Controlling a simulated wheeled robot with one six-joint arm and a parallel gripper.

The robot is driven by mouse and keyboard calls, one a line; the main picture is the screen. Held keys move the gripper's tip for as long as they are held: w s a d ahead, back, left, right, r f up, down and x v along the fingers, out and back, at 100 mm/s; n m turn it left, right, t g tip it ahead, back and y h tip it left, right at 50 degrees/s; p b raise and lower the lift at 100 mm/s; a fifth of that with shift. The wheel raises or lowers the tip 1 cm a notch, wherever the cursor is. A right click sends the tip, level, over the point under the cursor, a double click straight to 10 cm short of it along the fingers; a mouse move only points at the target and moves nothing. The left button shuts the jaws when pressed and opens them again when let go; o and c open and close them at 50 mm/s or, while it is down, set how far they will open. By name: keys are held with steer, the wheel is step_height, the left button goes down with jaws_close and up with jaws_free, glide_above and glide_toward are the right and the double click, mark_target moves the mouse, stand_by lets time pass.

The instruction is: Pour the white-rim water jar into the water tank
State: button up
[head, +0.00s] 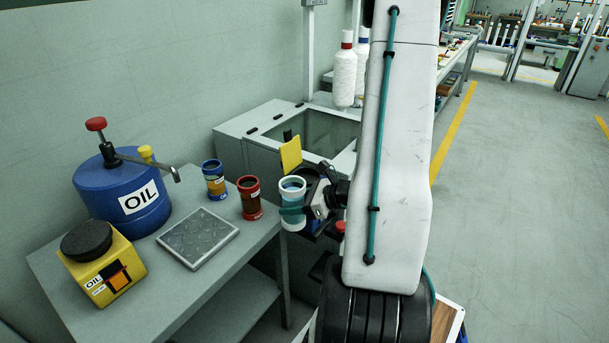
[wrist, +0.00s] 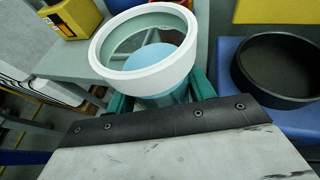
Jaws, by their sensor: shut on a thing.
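The white-rim water jar (head: 292,190) is held upright in my gripper (head: 296,209), just off the right edge of the grey table. In the wrist view the jar's white rim (wrist: 104,62) is close, with light blue water (wrist: 150,68) inside. The green fingers of my gripper (wrist: 158,103) close around the jar below its rim. A grey box-like unit (head: 262,150) with an open top stands behind the jar; I cannot tell if it is the water tank. In the wrist view a black round cup (wrist: 268,75) sits on a blue surface at the right.
The table (head: 215,262) holds a blue oil can (head: 110,200), a yellow oil container (head: 120,280), a grey tray (head: 180,245), a blue-rim jar (head: 214,183) and a red-rim jar (head: 250,203). White spools (head: 344,80) stand behind. Open floor lies at the right.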

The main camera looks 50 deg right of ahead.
mark_target(299, 185)
steer(key=shift+d+r, duration=0.1)
steer(key=shift+d+r+m+y, duration=0.35)
steer(key=shift+m+y, duration=0.05)
steer(key=shift+m, duration=0.4)
steer(key=shift+w+d+r+m+g+y, duration=0.1)
steer(key=shift+d+r+m+g+y, duration=0.15)
steer(key=shift+r, duration=0.35)
steer(key=shift+w+d+r+m+g+y, duration=0.15)
steer(key=shift+r+m+y, duration=0.15)
steer(key=shift+r, duration=0.25)
steer(key=shift+w+d+r+m+y, duration=0.1)
steer(key=shift+d+r+m+y, duration=0.2)
steer(key=shift+m, duration=0.25)
steer(key=shift+w+d+f+m, duration=0.1)
steer(key=shift+d+m, duration=0.05)
steer(key=shift+m, duration=0.15)
steer(key=shift+w+d+f+m+y, duration=0.1)
steer(key=shift+d+f+m+y, duration=0.05)
steer(key=shift+d+m+y, duration=0.2)
steer(key=shift+a+r+m+y+p, duration=0.15)
steer(key=shift+r+m+y+p, duration=0.95)
steer(key=shift+r+m, duration=0.75)
stand_by(2.9)
